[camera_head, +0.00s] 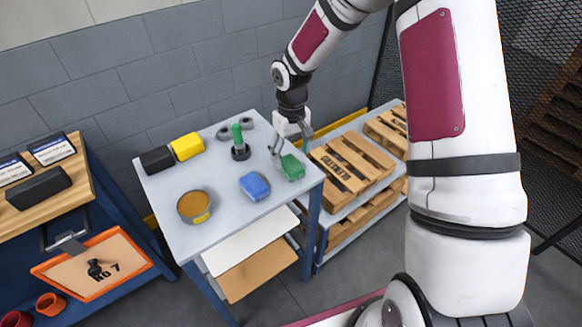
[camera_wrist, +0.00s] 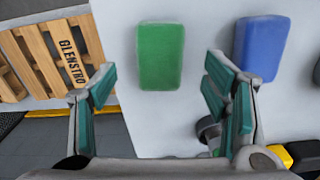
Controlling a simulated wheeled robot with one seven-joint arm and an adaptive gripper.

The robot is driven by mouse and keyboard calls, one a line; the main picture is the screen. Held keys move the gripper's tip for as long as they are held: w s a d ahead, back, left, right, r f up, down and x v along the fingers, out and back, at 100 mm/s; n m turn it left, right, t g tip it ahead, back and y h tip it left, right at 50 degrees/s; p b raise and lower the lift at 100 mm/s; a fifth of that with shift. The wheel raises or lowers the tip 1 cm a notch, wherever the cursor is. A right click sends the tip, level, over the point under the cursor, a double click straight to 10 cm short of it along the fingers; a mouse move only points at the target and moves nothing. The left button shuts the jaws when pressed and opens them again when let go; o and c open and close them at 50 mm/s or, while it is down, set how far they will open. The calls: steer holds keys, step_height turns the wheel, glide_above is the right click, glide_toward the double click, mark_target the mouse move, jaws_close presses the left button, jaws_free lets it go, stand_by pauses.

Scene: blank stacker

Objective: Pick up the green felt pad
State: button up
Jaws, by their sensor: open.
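The green felt pad (camera_head: 292,167) is a small rounded block lying flat on the grey-white table (camera_head: 225,228), near its right edge. In the wrist view the green felt pad (camera_wrist: 160,57) lies ahead of and between my fingers, with nothing covering it. My gripper (camera_head: 277,150) is above the table beside the pad, at its upper left in the head view. In the wrist view my gripper (camera_wrist: 160,85) has its teal-padded fingers spread wide with nothing between them.
A blue pad (camera_head: 255,186) lies left of the green one. A round tin (camera_head: 195,206), a green-handled tool (camera_head: 239,143), and yellow (camera_head: 187,146) and black (camera_head: 157,160) blocks stand farther left. Wooden pallets (camera_head: 350,162) sit on a rack to the right.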

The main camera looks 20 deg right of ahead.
mark_target(291, 164)
steer(key=shift+w+f+p, duration=0.2)
steer(key=shift+f+p, duration=0.35)
steer(key=shift+f, duration=2.15)
steer(key=c, duration=0.9)
